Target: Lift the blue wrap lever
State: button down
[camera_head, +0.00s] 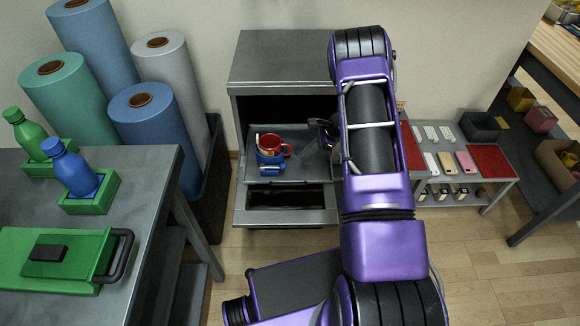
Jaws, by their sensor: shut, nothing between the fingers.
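A red mug (272,143) stands on the pulled-out tray (304,165) of a grey cabinet-like press. A blue wrap (268,157) sits around the lower part of the mug, with a small blue piece at its front. I cannot tell which blue part is the lever. My gripper (323,128) is at the right side of the tray, to the right of the mug and apart from it. It is shut and empty. My purple arm hides part of the gripper and the right side of the press.
The grey press (281,58) has a dark opening above the tray and another below. A workbench (148,172) with bottles and a green board stands at the left. Large rolls (160,117) stand behind it. A low shelf (487,168) with small items is at the right.

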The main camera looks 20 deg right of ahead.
aim_at(273, 167)
jog(key=b+x, duration=0.1)
jog(key=x, duration=0.9)
